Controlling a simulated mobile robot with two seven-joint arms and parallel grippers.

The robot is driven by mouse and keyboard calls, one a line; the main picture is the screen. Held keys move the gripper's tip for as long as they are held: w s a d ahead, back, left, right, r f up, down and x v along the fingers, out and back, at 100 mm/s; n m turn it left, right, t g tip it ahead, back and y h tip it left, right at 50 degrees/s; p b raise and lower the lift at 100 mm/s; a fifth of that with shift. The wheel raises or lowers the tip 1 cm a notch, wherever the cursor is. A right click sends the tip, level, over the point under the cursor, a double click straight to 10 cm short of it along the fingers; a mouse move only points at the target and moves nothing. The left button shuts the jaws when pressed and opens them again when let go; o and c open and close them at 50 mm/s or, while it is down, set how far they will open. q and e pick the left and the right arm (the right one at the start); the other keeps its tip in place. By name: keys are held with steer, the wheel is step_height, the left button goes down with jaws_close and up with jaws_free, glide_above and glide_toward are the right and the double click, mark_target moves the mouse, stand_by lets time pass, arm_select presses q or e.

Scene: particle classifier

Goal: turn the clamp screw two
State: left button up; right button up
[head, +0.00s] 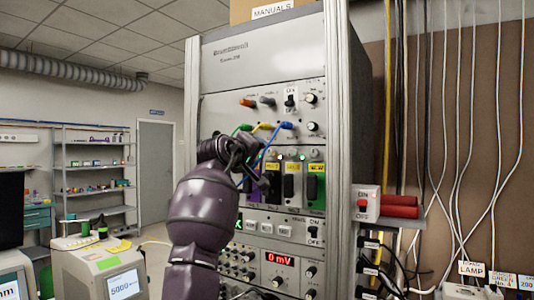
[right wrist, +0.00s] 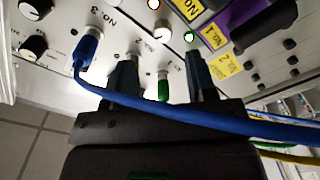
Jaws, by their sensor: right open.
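The rack's instrument panel (head: 262,72) carries green (head: 243,127), yellow (head: 263,126) and blue (head: 287,125) plugs with cables. My right gripper (head: 262,172) is in front of the panel just below these plugs. In the right wrist view its two dark fingers (right wrist: 163,82) are apart, with a green, silver-topped cylinder (right wrist: 163,88) seen between them. Whether they touch it I cannot tell. The blue plug (right wrist: 90,47) sits beside the label No. 3, left of the fingers. I cannot tell which part is clamp screw two. My left gripper is out of view.
The blue cable (right wrist: 185,118) crosses in front of my right gripper. Black, yellow and green modules (head: 316,187) stand close by on the right. A red-switch box (head: 366,204) is mounted on the rack's right side. A bench instrument (head: 98,270) stands at lower left.

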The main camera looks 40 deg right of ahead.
mark_target(268, 153)
steer(key=x, duration=0.6)
steer(key=shift+w+d+f, duration=0.1)
steer(key=shift+w+d, duration=0.1)
steer(key=shift+d, duration=0.1)
steer(key=c, duration=0.9)
